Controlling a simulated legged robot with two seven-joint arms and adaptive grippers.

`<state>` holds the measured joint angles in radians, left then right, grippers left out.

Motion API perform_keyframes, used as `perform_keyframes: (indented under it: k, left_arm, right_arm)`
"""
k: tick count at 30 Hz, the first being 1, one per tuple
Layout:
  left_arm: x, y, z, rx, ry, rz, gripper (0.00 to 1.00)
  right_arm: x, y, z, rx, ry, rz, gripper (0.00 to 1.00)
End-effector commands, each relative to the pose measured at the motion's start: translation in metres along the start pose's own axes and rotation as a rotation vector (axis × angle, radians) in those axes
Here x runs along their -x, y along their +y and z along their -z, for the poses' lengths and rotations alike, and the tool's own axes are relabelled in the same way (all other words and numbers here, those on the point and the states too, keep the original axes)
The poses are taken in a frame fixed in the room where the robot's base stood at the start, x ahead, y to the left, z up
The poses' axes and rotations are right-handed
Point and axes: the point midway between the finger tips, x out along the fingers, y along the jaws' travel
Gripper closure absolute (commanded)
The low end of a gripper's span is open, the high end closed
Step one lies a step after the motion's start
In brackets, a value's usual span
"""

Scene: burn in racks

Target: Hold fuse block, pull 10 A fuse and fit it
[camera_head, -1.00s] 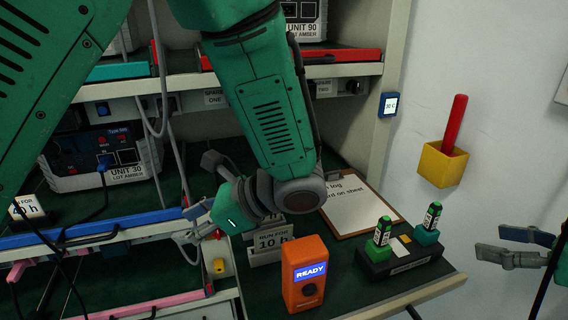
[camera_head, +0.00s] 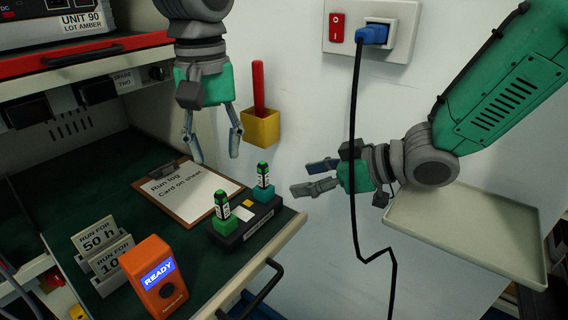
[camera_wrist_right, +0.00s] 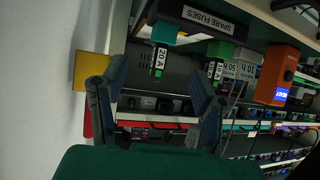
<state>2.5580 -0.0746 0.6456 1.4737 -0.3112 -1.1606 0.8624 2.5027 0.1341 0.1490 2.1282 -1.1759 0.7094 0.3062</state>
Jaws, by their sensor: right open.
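The black fuse block (camera_head: 233,241) stands near the front right of the green shelf in the head view. It carries a green-based fuse (camera_head: 222,206) on the left and a teal-based fuse (camera_head: 263,177) on the right. In the right wrist view the block appears upside down with its "SPARE FUSES" label (camera_wrist_right: 208,20); one fuse (camera_wrist_right: 159,60) reads 20 A and the other's label (camera_wrist_right: 216,68) is hard to read. My left gripper (camera_head: 214,150) hangs open and empty above the clipboard, behind the block. My right gripper (camera_head: 305,180) is open and empty, right of the block.
An orange READY device (camera_head: 153,280) and run-for cards (camera_head: 100,240) stand left of the block. A clipboard (camera_head: 190,195) lies behind it. A yellow wall box (camera_head: 260,130) holds a red stick. A black cable (camera_head: 352,150) hangs from the wall socket. A pale tray (camera_head: 470,235) is at right.

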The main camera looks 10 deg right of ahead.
Motion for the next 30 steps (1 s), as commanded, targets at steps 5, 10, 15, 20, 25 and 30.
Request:
perform_keyframes:
  k: [5,10,15,20,25,30]
  left_arm:
    - [0.0,-0.002,0.0,-0.001,0.0,0.001,0.66]
    - [0.0,-0.001,0.0,-0.002,0.001,0.002,0.66]
    - [0.0,0.0,-0.001,-0.003,0.001,0.003,0.66]
    - [0.0,0.0,-0.001,-0.003,0.001,0.003,0.66]
    - [0.0,-0.001,-0.001,-0.003,0.001,0.003,0.66]
    - [0.0,-0.001,-0.001,-0.003,0.001,0.003,0.66]
  right_arm:
    - [-0.037,-0.002,-0.001,0.001,-0.003,0.004,0.45]
    - [-0.07,-0.002,-0.001,0.001,-0.002,0.004,0.45]
    - [-0.097,-0.001,-0.001,0.001,0.0,0.002,0.45]
    - [-0.112,-0.001,-0.001,0.001,0.0,0.002,0.45]
    - [-0.118,-0.001,0.0,0.0,0.001,0.001,0.45]
    - [-0.118,-0.001,0.0,0.0,0.001,0.001,0.45]
